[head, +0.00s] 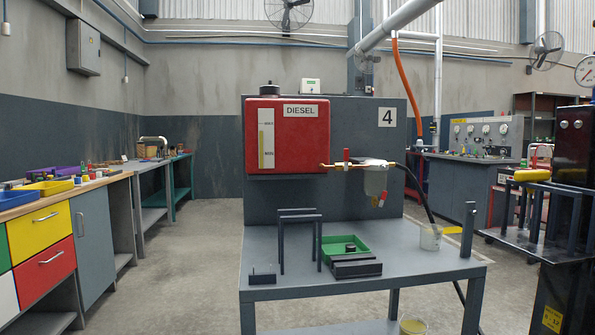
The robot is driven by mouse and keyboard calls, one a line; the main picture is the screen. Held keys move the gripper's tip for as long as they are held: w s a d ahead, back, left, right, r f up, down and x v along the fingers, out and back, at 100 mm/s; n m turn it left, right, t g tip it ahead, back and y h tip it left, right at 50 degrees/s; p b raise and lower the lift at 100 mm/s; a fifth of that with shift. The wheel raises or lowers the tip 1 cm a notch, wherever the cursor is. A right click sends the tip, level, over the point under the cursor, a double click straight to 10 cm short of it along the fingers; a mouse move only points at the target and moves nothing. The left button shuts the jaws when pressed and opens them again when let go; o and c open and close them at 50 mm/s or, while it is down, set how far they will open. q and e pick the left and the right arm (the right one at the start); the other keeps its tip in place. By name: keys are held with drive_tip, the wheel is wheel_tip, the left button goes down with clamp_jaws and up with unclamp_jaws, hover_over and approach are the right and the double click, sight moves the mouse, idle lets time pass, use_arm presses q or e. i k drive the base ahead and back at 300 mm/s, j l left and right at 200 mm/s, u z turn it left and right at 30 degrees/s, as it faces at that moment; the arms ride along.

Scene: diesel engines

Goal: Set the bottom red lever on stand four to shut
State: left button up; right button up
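Stand four is a grey bench (430,266) with an upright grey panel (355,112) that carries a "4" sign (387,117). A red diesel tank (287,150) hangs on the panel. A brass pipe runs right from the tank to a pale filter bowl (375,180). The bottom red lever (381,200) is small and sits under the bowl, looking tilted; its exact setting is too small to tell. An upper red lever (346,155) stands upright on the pipe. Neither of my grippers is in view.
On the bench are a dark frame (300,216), a green tray (345,242), dark blocks (356,268) and a white cup (431,237). A black hose (413,184) hangs right of the bowl. Workbenches line the left; a dark machine stands right. Floor left of the stand is clear.

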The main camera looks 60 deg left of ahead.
sight(384, 195)
drive_tip(key=u, duration=1.75)
